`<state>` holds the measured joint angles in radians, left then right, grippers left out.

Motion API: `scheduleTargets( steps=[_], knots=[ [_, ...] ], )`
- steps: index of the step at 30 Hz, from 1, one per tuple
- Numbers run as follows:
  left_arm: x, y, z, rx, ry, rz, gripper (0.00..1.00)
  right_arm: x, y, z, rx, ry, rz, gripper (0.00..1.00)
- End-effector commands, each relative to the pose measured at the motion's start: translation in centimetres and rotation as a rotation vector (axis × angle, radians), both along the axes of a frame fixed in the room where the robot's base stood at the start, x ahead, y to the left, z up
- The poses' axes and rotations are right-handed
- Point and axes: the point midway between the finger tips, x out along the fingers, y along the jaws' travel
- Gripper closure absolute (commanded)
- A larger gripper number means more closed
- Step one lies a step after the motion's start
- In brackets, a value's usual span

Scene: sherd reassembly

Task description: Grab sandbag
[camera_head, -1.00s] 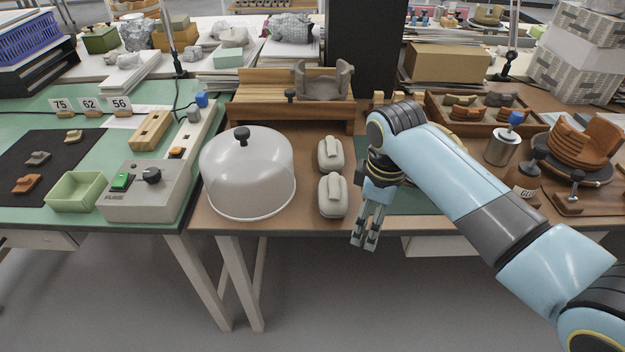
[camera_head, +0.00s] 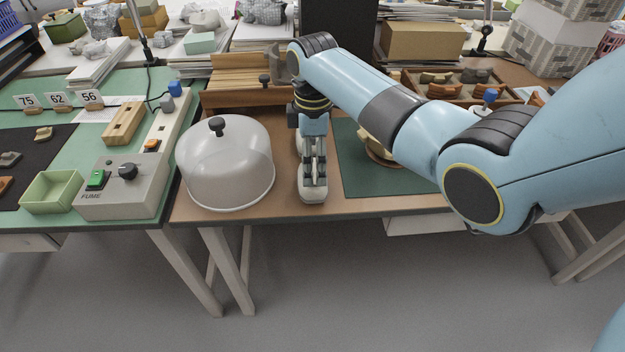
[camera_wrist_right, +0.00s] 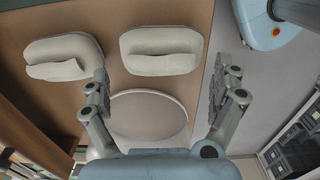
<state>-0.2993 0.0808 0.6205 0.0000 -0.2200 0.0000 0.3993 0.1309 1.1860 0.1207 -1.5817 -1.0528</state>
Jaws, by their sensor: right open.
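Two pale grey sandbags lie on the brown bench top. In the right wrist view, the near sandbag (camera_wrist_right: 162,50) is ahead of the spread fingers, and the far sandbag (camera_wrist_right: 62,58) lies left of it. My right gripper (camera_head: 314,190) points down above the near sandbag; it is open and empty in the wrist view (camera_wrist_right: 160,78). I cannot tell whether the fingers touch anything. My left gripper is not in view.
A translucent dome cover (camera_head: 225,165) with a black knob stands close left of the gripper. A green mat (camera_head: 358,178) lies to the right. A wooden rack (camera_head: 235,92) stands behind. The bench's front edge is just in front of the near sandbag.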

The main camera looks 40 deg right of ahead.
Motion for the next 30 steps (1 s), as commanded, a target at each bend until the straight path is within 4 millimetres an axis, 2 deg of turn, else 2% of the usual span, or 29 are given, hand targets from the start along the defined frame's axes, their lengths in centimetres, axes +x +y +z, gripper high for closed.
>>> scheduleTargets(
  steps=[1,5,13,30],
  knots=[
    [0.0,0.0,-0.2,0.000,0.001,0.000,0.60,0.0,0.1,-0.9,0.001,0.003,0.000,0.04],
    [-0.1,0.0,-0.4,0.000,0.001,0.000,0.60,0.0,0.0,-2.3,0.000,0.000,0.000,0.04],
    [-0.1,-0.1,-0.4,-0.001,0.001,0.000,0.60,0.0,0.0,-2.6,0.000,-0.001,0.000,0.06],
    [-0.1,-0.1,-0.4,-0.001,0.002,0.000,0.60,0.0,0.0,-2.6,0.000,0.000,0.000,0.80]
  ],
)
